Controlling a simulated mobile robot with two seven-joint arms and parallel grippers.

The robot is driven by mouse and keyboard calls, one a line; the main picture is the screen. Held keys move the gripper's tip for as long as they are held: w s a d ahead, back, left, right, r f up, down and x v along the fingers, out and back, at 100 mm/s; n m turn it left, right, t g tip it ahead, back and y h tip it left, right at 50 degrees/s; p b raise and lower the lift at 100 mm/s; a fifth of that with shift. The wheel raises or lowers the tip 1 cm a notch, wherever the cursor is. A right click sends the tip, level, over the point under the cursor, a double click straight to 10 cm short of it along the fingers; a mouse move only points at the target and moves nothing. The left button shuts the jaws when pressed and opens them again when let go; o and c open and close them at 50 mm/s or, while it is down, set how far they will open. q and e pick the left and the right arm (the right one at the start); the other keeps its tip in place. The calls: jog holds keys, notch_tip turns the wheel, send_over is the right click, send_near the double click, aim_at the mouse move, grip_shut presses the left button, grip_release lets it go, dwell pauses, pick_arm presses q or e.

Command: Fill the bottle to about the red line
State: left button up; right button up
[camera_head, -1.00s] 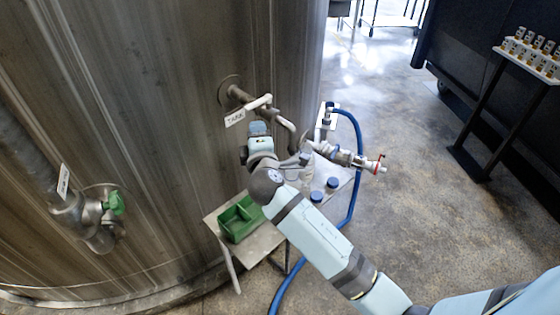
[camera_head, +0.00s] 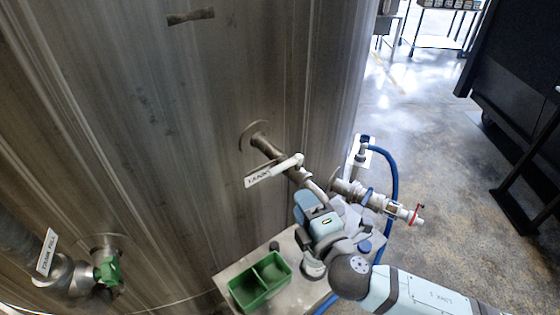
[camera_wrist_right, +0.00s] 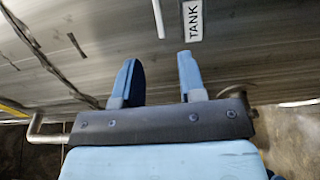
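The tank outlet pipe (camera_head: 268,149) with a white lever (camera_head: 288,164) and a "TANK" label (camera_head: 264,178) comes out of the steel tank wall; its spout bends down to the right. My right gripper (camera_head: 305,205) is just below the spout in the head view, over the small table. In the right wrist view its two blue fingers (camera_wrist_right: 160,78) are apart with nothing between them, facing the tank wall and its label (camera_wrist_right: 194,20). A blue cap (camera_head: 364,247) shows beside my right wrist. No bottle body or red line can be made out. My left gripper is out of view.
A green divided tray (camera_head: 260,282) stands on the small table (camera_head: 222,280). A sampling valve with a red handle (camera_head: 415,213) and a blue hose (camera_head: 393,180) are to the right. A green-handled valve (camera_head: 108,271) is at lower left. Open floor lies at right.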

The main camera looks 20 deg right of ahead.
aim_at(282, 171)
jog(key=w, duration=0.3)
jog(key=w+a+p, duration=0.1)
jog(key=w, duration=0.3)
jog(key=w+p, duration=0.1)
jog(key=w, duration=0.3)
jog(key=shift+a, duration=0.15)
jog(key=shift+w, duration=0.5)
grip_shut()
